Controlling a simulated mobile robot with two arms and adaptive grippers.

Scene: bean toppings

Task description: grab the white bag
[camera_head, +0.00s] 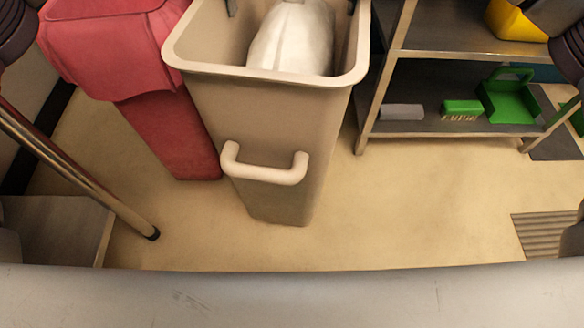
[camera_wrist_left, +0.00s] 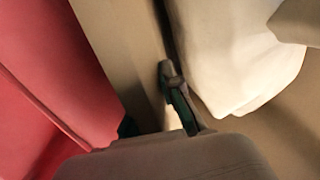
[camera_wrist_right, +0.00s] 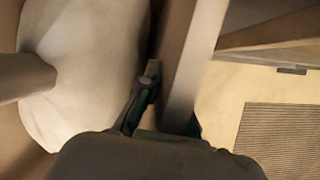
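The white bag (camera_head: 298,40) sits inside a tall beige bin (camera_head: 262,135) that stands on the floor. The bag also fills much of the left wrist view (camera_wrist_left: 235,55) and of the right wrist view (camera_wrist_right: 75,70). In the left wrist view my left gripper (camera_wrist_left: 152,105) straddles the bin's wall, with one finger inside beside the bag and the other mostly hidden outside. In the right wrist view my right gripper (camera_wrist_right: 165,105) straddles the opposite wall in the same way. Neither holds the bag. Whether the fingers press on the walls cannot be told.
A red bin (camera_head: 165,115) stands close on the left. A metal shelf (camera_head: 440,125) on the right holds a green brush (camera_head: 462,107) and a green dustpan (camera_head: 510,97). A yellow object (camera_head: 510,20) is above. Open floor lies right of the beige bin.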

